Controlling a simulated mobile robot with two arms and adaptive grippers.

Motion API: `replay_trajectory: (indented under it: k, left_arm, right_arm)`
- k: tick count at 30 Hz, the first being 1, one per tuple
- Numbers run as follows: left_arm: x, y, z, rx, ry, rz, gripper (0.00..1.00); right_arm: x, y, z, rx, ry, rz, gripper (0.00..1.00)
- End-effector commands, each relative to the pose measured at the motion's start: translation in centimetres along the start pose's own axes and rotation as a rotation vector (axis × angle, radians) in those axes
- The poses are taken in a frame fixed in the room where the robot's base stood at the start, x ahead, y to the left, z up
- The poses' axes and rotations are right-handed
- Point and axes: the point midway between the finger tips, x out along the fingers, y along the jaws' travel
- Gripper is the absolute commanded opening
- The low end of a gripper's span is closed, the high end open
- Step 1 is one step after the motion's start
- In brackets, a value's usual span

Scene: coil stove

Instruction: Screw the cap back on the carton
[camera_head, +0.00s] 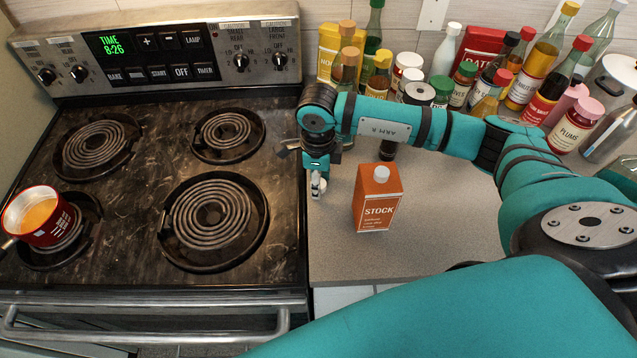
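The orange STOCK carton (376,200) stands upright on the grey counter, right of the stove. A short white round piece (381,174) sits on its sloped top; I cannot tell whether it is the bare spout or the cap. My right gripper (318,188) points down over the counter's left edge by the stove, left of the carton and apart from it. A small pale piece shows at its fingertips; I cannot tell whether it is a held cap or part of the fingers. My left gripper is not in view.
Many bottles and jars crowd the back of the counter, including a red-capped sauce bottle (553,88) and a pink-capped jar (576,125). A red pot (43,217) sits on the front left burner. The counter (440,235) around the carton is clear.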

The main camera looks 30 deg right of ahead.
Motion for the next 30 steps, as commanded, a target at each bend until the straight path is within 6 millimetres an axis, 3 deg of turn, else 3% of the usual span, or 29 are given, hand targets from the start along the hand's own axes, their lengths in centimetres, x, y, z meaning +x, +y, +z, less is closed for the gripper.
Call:
replay_trajectory:
  k: [1,4,17,26,30]
  left_arm:
    - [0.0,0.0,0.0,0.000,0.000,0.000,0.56]
    - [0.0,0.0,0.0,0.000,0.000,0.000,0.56]
    - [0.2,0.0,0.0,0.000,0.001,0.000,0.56]
    - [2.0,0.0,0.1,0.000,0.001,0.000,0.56]
    - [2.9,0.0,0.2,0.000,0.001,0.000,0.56]
  right_arm:
    - [0.0,0.0,0.0,0.000,0.000,0.000,0.34]
    - [0.0,0.0,0.0,0.000,0.000,0.000,0.21]
    - [-0.3,0.0,0.0,0.000,-0.001,-0.001,0.20]
    - [-3.3,-0.1,0.1,0.000,-0.004,-0.004,0.20]
    - [-3.4,2.9,-0.4,-0.007,0.000,0.000,0.20]
